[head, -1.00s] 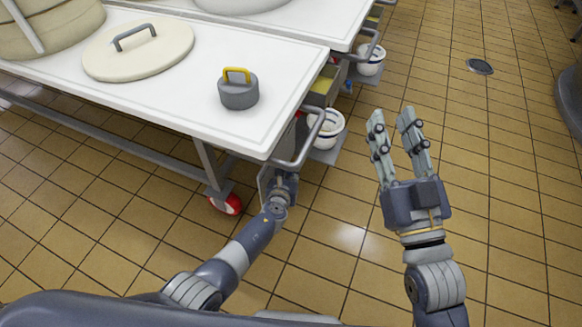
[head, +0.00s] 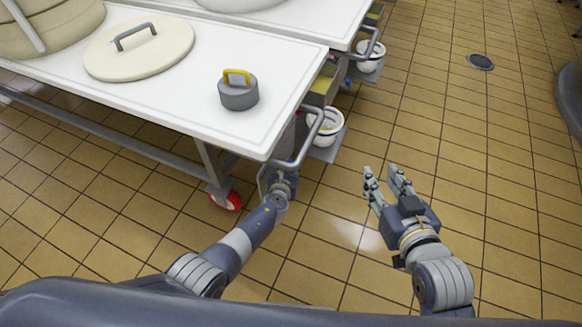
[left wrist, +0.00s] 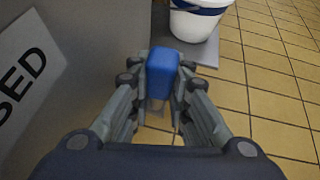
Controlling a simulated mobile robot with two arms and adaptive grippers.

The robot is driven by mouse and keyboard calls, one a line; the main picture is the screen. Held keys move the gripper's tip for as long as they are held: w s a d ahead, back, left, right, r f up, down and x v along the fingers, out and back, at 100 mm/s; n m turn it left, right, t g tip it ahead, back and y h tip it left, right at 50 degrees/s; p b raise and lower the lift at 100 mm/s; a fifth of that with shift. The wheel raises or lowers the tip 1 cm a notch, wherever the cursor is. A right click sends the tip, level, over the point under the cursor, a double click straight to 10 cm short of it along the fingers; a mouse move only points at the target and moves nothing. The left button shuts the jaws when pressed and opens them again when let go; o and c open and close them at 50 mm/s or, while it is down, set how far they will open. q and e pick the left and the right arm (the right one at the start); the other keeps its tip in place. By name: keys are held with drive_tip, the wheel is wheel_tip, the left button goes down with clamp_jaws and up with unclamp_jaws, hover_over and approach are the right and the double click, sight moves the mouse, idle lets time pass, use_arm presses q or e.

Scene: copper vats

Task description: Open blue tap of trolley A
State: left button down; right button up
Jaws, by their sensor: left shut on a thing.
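The blue tap (left wrist: 162,72) shows in the left wrist view as a blue block between the two fingers of my left gripper (left wrist: 158,88), which is shut on it. In the head view my left gripper (head: 277,182) is at the near trolley's end, under the tabletop (head: 170,90) and beside the bar handle; its fingers and the tap are hidden there. My right gripper (head: 382,180) is open and empty above the tiled floor, apart from the trolley.
A grey weight with a yellow handle (head: 239,95) and a cream lid (head: 138,48) lie on the tabletop. A white bucket (head: 326,128) stands on a low shelf at the trolley's end. A second trolley stands behind.

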use_arm(q)
drive_tip(key=c, duration=1.5)
unclamp_jaws()
